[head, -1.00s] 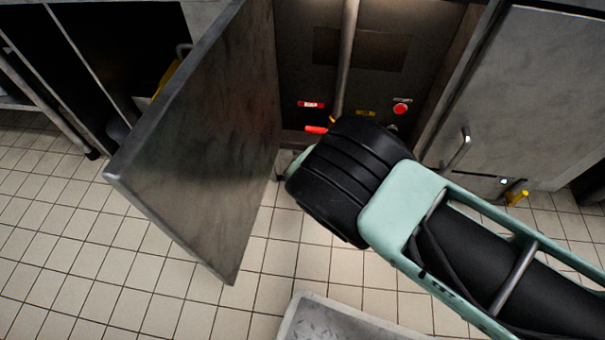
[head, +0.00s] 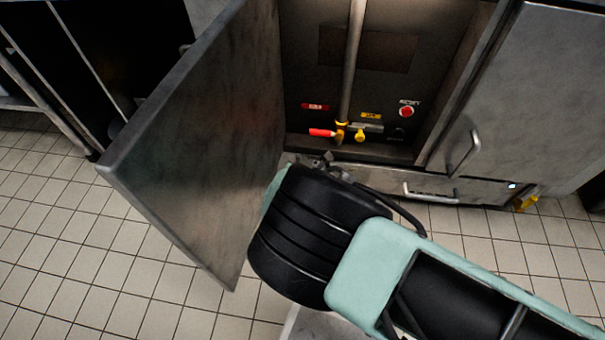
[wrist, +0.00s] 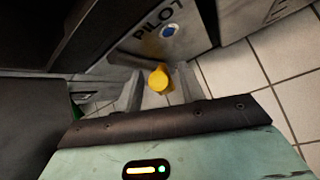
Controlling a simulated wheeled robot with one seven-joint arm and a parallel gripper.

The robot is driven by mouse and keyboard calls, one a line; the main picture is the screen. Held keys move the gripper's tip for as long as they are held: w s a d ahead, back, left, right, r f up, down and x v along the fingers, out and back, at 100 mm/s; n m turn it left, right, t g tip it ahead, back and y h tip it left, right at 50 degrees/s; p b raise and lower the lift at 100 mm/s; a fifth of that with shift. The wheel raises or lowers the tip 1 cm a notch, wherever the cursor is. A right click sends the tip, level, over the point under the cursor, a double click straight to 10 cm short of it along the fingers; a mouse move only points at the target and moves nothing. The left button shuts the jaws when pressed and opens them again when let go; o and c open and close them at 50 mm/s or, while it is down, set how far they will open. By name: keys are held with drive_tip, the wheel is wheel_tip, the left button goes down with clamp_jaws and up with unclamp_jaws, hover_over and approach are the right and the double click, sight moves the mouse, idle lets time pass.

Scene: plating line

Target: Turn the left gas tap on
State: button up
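Inside the open cabinet, a tap with a red lever (head: 322,132) sits at the foot of a vertical pipe (head: 353,60), its handle pointing left. A yellow fitting (head: 360,134) is just right of it. My gripper (head: 328,162) is below and in front of the red lever, apart from it; its fingertips are small and partly hidden by my wrist in the head view. In the wrist view my gripper (wrist: 161,92) has its two fingers spread, with nothing held.
The open cabinet door (head: 200,150) stands to the left of my arm. A closed door (head: 540,90) with a handle (head: 462,155) is on the right. A red reset button (head: 406,111) is on the back panel. The yellow tap low at right (head: 525,203) is outside. Tiled floor lies below.

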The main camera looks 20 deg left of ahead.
drive_tip(key=p+v, duration=0.8)
drive_tip(key=v, duration=0.9)
drive_tip(key=shift+r+p, duration=0.15)
drive_tip(key=shift+p, duration=0.2)
drive_tip(key=shift+s, duration=0.15)
